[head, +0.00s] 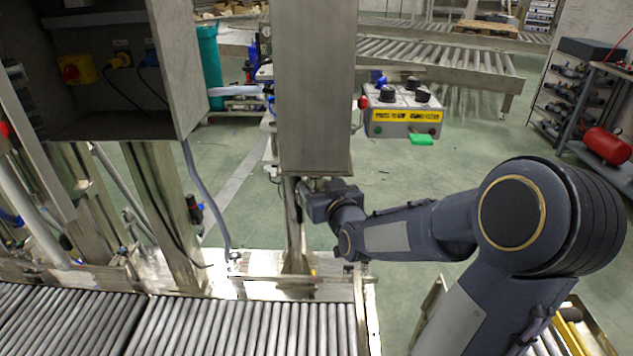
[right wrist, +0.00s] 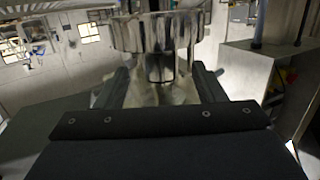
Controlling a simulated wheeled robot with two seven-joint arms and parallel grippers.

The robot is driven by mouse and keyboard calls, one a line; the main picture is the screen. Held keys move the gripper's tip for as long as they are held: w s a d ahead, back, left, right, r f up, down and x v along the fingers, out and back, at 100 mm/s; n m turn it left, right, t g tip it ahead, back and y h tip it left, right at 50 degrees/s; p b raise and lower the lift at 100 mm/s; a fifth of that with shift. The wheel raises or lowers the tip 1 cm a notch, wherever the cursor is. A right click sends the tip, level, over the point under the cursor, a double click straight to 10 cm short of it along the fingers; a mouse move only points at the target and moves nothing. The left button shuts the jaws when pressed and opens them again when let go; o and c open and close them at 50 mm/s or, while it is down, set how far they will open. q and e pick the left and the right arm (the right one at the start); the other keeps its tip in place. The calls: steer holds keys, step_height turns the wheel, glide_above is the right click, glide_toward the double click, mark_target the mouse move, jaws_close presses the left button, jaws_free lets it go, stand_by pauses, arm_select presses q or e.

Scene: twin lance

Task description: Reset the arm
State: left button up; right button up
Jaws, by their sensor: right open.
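My right arm comes in from the right side of the head view. Its dark gripper (head: 303,192) reaches left to the lower end of a steel column (head: 313,90), and its fingertips are partly hidden there. In the right wrist view the two dark fingers of the right gripper (right wrist: 158,88) stand apart. A shiny metal part (right wrist: 160,35) of a machine shows beyond and between them. I cannot tell whether the fingers touch it. Nothing is seen held. My left gripper is not in view.
A roller conveyor (head: 240,328) runs along the bottom left. A control box (head: 402,112) with black knobs and a green button stands right of the column. An open electrical cabinet (head: 180,60) is at upper left. A shelf rack (head: 570,95) stands far right. Green floor (head: 460,165) lies open between.

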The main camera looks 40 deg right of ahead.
steer(key=v, duration=0.4)
steer(key=shift+s+a+r, duration=0.1)
